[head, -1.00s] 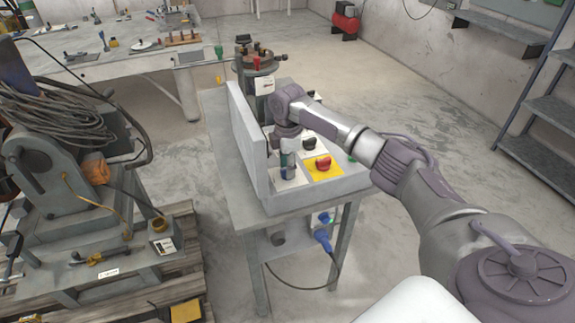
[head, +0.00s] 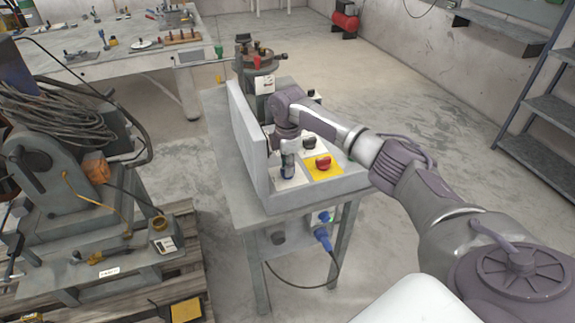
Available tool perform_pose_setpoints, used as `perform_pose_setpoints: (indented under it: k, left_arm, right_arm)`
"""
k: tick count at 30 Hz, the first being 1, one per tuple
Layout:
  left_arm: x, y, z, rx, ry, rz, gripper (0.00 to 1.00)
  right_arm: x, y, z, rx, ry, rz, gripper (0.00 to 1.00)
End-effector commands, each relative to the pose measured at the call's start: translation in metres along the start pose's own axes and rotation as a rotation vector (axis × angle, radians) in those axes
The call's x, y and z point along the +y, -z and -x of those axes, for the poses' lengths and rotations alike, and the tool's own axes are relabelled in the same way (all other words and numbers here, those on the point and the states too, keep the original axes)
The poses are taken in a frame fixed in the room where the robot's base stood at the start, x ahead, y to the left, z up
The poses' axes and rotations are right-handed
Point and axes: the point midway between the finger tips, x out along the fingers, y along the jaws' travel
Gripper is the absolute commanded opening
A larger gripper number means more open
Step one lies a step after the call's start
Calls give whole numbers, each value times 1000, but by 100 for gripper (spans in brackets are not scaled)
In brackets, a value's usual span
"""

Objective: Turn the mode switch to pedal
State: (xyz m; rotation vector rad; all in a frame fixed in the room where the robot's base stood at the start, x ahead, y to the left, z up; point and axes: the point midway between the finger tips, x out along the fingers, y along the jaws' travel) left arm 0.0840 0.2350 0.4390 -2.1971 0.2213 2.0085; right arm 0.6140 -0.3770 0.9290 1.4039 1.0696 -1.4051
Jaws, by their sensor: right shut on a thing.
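The control box (head: 300,200) stands on a grey metal table and carries several white plates and one yellow plate. My right gripper (head: 288,170) points down at the near-left white plate (head: 291,184) of the box. Its fingers are shut on a small knob, which I take to be the mode switch; the fingers hide the knob and its pointer. The plate's lettering is too small to read, so I cannot tell which mode is set. My left gripper is not in view.
A red knob (head: 323,162) on a yellow plate sits just right of my gripper, with a black knob (head: 309,142) behind it. The box's upright grey wall (head: 246,140) stands close on the left. A blue plug (head: 322,237) hangs below the table's front.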

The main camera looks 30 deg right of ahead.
Motion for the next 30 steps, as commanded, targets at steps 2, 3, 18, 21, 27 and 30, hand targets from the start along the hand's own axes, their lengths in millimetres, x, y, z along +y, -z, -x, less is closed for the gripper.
perform_pose_setpoints:
  k: [2,3,18,21,27,30]
  left_arm:
    - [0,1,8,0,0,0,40]
    - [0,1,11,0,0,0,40]
    - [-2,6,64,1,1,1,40]
    - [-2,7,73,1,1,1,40]
    - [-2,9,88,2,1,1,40]
    - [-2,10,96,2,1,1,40]
  right_arm:
    - [0,0,3,1,1,-31,0]
    - [0,0,4,1,1,-50,0]
    - [0,1,5,1,3,-476,0]
    - [0,2,5,2,3,-570,0]
    - [0,1,4,1,3,-762,0]
    - [0,2,4,2,3,-856,0]
